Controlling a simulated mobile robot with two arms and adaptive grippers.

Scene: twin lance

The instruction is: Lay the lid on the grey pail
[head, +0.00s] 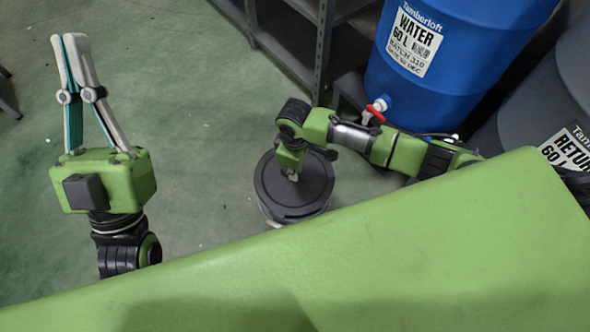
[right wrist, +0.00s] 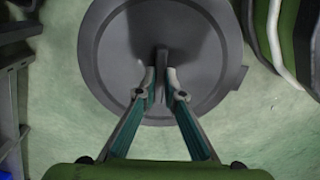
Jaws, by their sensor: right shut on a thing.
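My right gripper (head: 293,177) points down and is shut on the upright handle (right wrist: 162,64) of the dark grey round lid (head: 312,185). In the right wrist view the lid (right wrist: 115,55) looks flat, with a small tab at its right edge. The grey pail (head: 290,219) shows just below the lid in the head view, mostly covered by it. The lid is over the pail's mouth; I cannot tell whether it touches the rim all round. My left gripper (head: 69,37) is raised at the left, empty, its fingers together.
A blue water barrel (head: 450,50) with a red-handled tap (head: 375,110) stands at the back right, beside a grey barrel (head: 545,90). Dark metal shelving (head: 320,60) is behind the pail. The green floor (head: 200,90) between left gripper and pail is clear.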

